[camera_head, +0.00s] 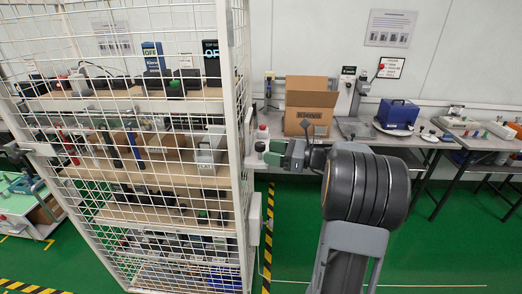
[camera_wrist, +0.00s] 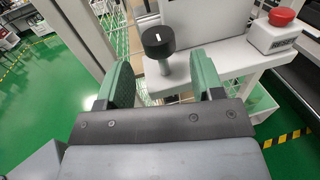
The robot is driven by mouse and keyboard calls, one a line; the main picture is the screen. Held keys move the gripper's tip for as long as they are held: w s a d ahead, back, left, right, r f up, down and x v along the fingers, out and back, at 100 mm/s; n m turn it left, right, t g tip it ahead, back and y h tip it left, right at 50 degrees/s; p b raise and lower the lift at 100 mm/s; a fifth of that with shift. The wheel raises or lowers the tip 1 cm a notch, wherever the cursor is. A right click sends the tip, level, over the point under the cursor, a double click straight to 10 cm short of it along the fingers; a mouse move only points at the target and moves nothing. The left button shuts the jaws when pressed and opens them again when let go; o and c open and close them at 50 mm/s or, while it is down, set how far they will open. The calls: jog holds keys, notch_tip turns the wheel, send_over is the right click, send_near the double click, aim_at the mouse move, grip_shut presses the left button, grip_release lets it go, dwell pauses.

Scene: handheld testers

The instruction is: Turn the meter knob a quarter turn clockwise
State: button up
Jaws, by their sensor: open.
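A round black knob (camera_wrist: 158,42) with a short white mark on its top stands upright on a grey stem in the wrist view; I take it for the meter knob. My gripper (camera_wrist: 163,78) is open, with its two green fingers well apart. The knob shows between the fingers in the picture, a little beyond their tips, with space on both sides and no contact visible. In the head view my gripper (camera_head: 278,154) is beside the right side of the wire cage. A small dark knob-like shape (camera_head: 260,146) shows just left of it. The meter itself is not clearly visible.
The white wire cage (camera_head: 233,150) is close on the left in the head view. A cardboard box (camera_head: 307,105) and a blue case (camera_head: 398,112) stand on benches behind.

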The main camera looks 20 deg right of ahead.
aim_at(261, 150)
jog(key=shift+x, duration=2.1)
jog(key=c, duration=0.9)
